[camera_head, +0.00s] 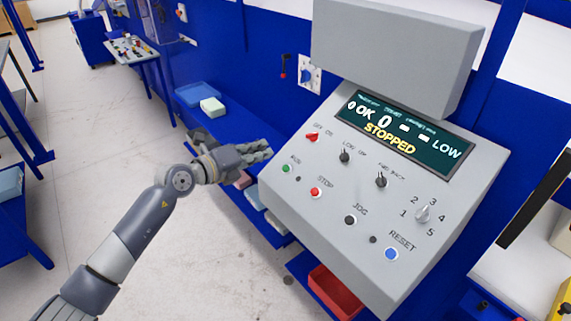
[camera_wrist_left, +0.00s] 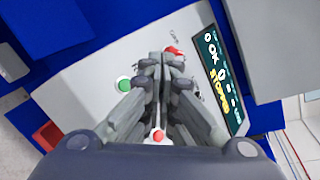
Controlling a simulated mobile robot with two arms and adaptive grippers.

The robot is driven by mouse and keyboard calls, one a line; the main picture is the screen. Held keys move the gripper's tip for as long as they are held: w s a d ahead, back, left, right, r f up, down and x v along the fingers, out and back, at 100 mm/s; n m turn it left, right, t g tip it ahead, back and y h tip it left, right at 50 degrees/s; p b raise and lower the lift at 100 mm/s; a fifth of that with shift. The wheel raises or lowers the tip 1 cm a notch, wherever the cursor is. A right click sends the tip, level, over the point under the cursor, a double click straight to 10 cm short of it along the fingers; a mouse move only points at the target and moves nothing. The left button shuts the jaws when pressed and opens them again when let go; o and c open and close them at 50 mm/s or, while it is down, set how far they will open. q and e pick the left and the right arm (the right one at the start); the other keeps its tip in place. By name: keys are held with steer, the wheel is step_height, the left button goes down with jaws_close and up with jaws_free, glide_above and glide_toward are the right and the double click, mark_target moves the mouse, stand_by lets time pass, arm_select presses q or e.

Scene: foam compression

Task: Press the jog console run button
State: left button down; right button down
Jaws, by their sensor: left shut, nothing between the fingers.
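The grey jog console (camera_head: 325,222) has a sloped face with a dark display (camera_head: 400,130) that reads "STOPPED", "OK" and "LOW". The green run button (camera_head: 286,168) is at the left edge of its face, and it also shows in the wrist view (camera_wrist_left: 124,85), left of my fingers. The red stop button (camera_head: 316,192) sits to its lower right and shows between my finger links in the wrist view (camera_wrist_left: 159,135). My left gripper (camera_head: 268,152) is shut and empty, close to the console's left edge, just upper left of the green button. No contact is visible. My right gripper is out of view.
A red switch (camera_head: 312,137), dark knobs, a numbered dial (camera_head: 423,214), a black jog button (camera_head: 350,220) and a blue reset button (camera_head: 391,254) share the face. A red bin (camera_head: 335,291) is below. Blue shelving is behind; open floor lies left.

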mark_target(286, 168)
arm_select(q)
step_height(286, 168, up, 2)
steer(key=shift+w+r+m, duration=0.1)
steer(key=shift+m, duration=0.4)
steer(key=d+f+b, duration=0.1)
steer(key=f+b, duration=0.1)
steer(key=w+d+f+b, duration=0.1)
steer(key=f+b, duration=0.1)
steer(key=w+f+b, duration=0.1)
steer(key=f+b, duration=0.1)
steer(key=shift+d+b, duration=0.35)
steer(key=shift+d, duration=0.05)
steer(key=shift+w+d+f+b, duration=0.35)
steer(key=shift+d+f+b, duration=0.15)
steer(key=shift+f, duration=0.3)
steer(key=shift+f, duration=0.1)
stand_by(0.4)
steer(key=shift+w+d+f, duration=0.1)
steer(key=shift+d+f, duration=0.1)
steer(key=shift+f, duration=0.05)
